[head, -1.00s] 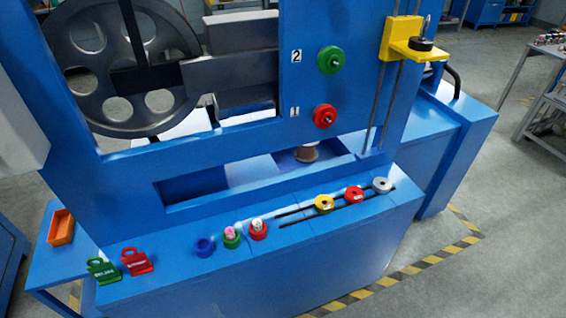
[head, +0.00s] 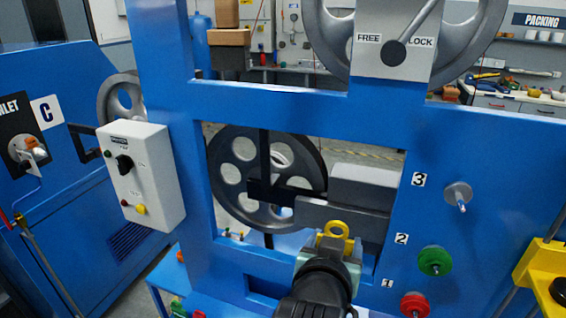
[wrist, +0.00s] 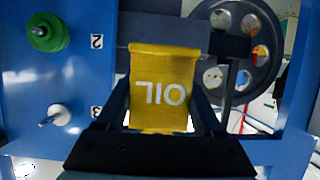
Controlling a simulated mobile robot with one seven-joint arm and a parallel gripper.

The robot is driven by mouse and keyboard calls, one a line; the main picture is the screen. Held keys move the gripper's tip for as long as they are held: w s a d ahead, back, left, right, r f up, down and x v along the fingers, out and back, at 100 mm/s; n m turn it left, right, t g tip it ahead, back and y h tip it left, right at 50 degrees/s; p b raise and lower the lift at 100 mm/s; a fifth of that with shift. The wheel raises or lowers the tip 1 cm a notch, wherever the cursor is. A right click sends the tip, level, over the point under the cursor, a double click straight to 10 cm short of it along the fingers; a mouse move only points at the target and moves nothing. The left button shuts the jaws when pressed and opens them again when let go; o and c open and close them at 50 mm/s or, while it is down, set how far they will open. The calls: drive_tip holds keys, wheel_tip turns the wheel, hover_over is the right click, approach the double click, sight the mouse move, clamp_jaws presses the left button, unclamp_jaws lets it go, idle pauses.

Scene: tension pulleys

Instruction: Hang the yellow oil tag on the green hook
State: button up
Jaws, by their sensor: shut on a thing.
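My gripper (wrist: 164,110) is shut on the yellow oil tag (wrist: 163,75), with a dark finger on each side of it. In the wrist view the tag's white OIL lettering appears upside down. In the head view my gripper (head: 330,258) holds the tag (head: 336,232) up in front of the frame opening, its yellow ring handle on top. The green hook (head: 436,261) is on the blue frame beside label 2, right of the tag and apart from it. It also shows at upper left in the wrist view (wrist: 47,32).
A grey hook (head: 458,194) sits above the green one, by label 3, and a red hook (head: 413,304) below it, by label 1. A yellow bracket (head: 542,275) stands at the right. A grey switch box (head: 143,175) projects at the left.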

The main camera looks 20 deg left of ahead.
drive_tip(key=a+r+m+h+p, duration=0.1)
drive_tip(key=r+p, duration=0.3)
drive_tip(key=r, duration=0.9)
drive_tip(key=a+r+m+h+p, duration=0.1)
drive_tip(key=a+r+p, duration=0.2)
drive_tip(key=r, duration=1.1)
drive_tip(key=shift+w+a+p, duration=0.4)
drive_tip(key=shift+w+p, duration=0.05)
drive_tip(key=shift+p, duration=0.7)
drive_tip(key=shift+m+g+h, duration=0.4)
drive_tip(key=shift+m+h, duration=0.2)
drive_tip(key=shift+h, duration=0.3)
drive_tip(key=s+a+r+p, duration=0.1)
drive_tip(key=s+r+p, duration=0.1)
drive_tip(key=r, duration=0.3)
drive_tip(key=s+a+r+p, duration=0.1)
drive_tip(key=s+r+p, duration=0.1)
drive_tip(key=r, duration=0.4)
drive_tip(key=s+a+r+p, duration=0.1)
drive_tip(key=r+p, duration=0.2)
drive_tip(key=r, duration=0.3)
drive_tip(key=shift+s+r, duration=0.1)
drive_tip(key=shift+s, duration=0.3)
drive_tip(key=shift+w, duration=0.1)
